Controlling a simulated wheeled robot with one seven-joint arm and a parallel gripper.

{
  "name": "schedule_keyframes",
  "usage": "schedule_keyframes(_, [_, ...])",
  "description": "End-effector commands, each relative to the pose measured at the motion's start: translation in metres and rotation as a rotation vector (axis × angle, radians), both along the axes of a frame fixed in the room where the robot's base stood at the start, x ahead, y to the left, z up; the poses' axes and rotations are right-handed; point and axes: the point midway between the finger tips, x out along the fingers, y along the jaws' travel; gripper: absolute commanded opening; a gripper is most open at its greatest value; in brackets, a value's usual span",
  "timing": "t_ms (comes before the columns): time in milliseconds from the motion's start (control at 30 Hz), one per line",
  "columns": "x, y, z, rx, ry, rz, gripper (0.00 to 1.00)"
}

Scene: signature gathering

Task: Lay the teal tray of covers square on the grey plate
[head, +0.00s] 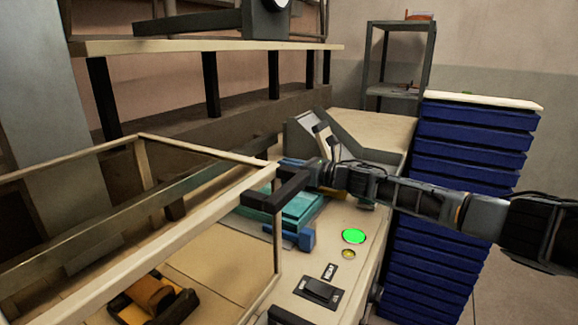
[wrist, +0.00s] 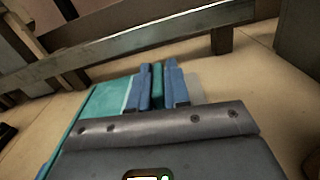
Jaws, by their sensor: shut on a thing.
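The teal tray (head: 298,207) sits on the machine's cream bed in the head view, partly hidden by a dark bar. It also shows at the left of the wrist view (wrist: 98,103). My gripper (wrist: 158,70) is shut on a narrow teal part of the tray, held between its two blue fingers. The covers cannot be made out. A pale grey patch, apparently the grey plate (head: 247,214), shows at the tray's left edge. I cannot tell whether the tray rests on it or is square to it.
A cream guard frame (head: 105,252) crosses the near left. A blue block (head: 300,238) lies at the tray's front. A green button (head: 354,236) and a black switch (head: 319,290) are on the near bed. A tall stack of blue trays (head: 470,150) stands at the right.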

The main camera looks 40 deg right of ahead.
Motion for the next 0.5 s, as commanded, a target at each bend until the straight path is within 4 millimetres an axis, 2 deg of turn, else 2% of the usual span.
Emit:
schedule_keyframes(33, [0.0,0.0,-0.0021,0.001,0.0,0.0,0.18])
schedule_keyframes(300, [0.0,0.0001,-0.001,0.001,0.0,0.0,0.42])
schedule_keyframes(500, [-0.0001,0.0002,-0.0008,0.001,0.0,0.0,0.42])
